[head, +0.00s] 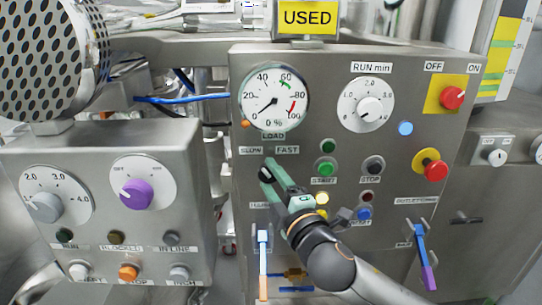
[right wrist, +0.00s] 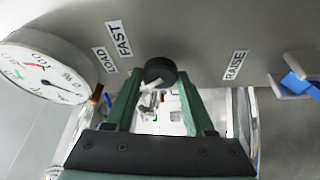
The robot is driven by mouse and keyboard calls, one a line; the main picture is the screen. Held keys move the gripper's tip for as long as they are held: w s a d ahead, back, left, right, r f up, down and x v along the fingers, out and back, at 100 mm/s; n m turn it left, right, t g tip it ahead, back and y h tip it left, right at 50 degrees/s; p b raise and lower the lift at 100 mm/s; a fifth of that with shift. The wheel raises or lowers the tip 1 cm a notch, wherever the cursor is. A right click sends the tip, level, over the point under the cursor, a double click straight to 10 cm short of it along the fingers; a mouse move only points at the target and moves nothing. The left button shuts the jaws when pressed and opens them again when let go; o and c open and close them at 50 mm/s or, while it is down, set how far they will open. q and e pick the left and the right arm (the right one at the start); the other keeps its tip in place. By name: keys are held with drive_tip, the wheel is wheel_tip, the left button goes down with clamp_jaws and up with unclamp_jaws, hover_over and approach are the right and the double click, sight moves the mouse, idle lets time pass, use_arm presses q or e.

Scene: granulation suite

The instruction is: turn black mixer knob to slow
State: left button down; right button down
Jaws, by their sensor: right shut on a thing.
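The black mixer knob (head: 265,173) sits on the grey panel below the SLOW label (head: 251,150) and the FAST label (head: 287,150). My right gripper (head: 272,175), with green fingers, reaches it from the lower right and is shut on it. In the right wrist view the round black knob (right wrist: 160,71) lies between the tips of the two green fingers (right wrist: 158,88). The fingers partly cover the knob, and I cannot tell which label its pointer faces. The FAST label (right wrist: 119,38) also shows there. My left gripper is not in view.
The LOAD gauge (head: 274,97) is above the knob. The START button (head: 326,168) and STOP button (head: 373,165) are to the right. A second panel with a purple knob (head: 137,193) stands at left.

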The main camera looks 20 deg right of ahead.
drive_tip(key=shift+n+g+p, duration=0.4)
drive_tip(key=shift+n+p, duration=0.8)
drive_tip(key=shift+p, duration=0.35)
drive_tip(key=shift+c, duration=1.3)
unclamp_jaws()
